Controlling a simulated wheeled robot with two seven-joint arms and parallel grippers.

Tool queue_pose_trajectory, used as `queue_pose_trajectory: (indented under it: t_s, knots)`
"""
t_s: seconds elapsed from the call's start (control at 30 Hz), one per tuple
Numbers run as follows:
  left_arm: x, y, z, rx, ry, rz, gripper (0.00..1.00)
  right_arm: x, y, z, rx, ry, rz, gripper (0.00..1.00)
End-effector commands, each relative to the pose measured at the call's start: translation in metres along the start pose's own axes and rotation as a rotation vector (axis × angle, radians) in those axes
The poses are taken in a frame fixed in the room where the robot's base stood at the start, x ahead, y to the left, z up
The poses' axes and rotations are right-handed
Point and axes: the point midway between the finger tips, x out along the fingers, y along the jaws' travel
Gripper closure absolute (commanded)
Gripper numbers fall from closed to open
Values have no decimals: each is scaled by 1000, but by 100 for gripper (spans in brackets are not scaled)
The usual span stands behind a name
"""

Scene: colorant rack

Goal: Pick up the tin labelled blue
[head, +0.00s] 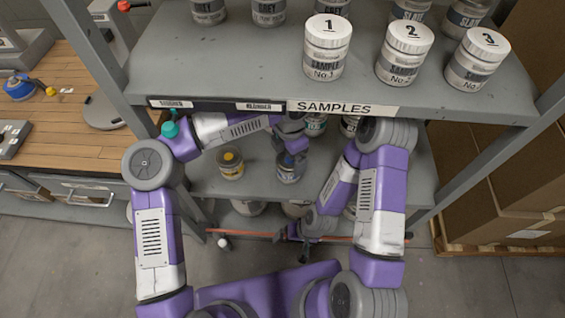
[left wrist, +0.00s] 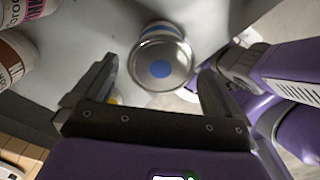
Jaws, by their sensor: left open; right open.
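The tin with a blue dot on its lid (head: 289,170) stands on the middle shelf, partly covered by my left wrist in the head view. In the left wrist view the tin (left wrist: 162,50) shows its metal lid and round blue mark. My left gripper (left wrist: 157,68) is open and empty, its fingers to either side of the lid in the picture; I cannot tell the remaining distance. It shows only as a dark part in the head view (head: 291,154). My right gripper (head: 304,248) is low, in front of the lower shelf, open and away from the tin.
A yellow-marked tin (head: 231,165) stands left of the blue one. Other tins (head: 315,125) sit behind, partly hidden. The upper shelf (head: 240,70) overhangs my left arm and bears numbered sample jars (head: 326,50). Grey rack posts (head: 95,65) flank the shelves; cardboard boxes (head: 500,170) stand right.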

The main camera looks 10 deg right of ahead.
Motion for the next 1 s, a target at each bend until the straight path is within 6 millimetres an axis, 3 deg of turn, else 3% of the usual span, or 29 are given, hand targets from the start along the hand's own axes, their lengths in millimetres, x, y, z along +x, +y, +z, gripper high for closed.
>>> queue_pose_trajectory:
  t_s: [0.37,0.63,0.9,1.0]
  knots:
    - [34,0,0,6,-1,1,0,21,8,-1,1,0,1,0]
    - [71,0,0,4,-1,1,0,43,17,-2,1,0,1,0]
    - [74,0,1,4,-2,0,0,44,17,-2,1,0,0,0]
    - [74,0,1,4,-2,0,12,44,17,-2,1,0,0,0]
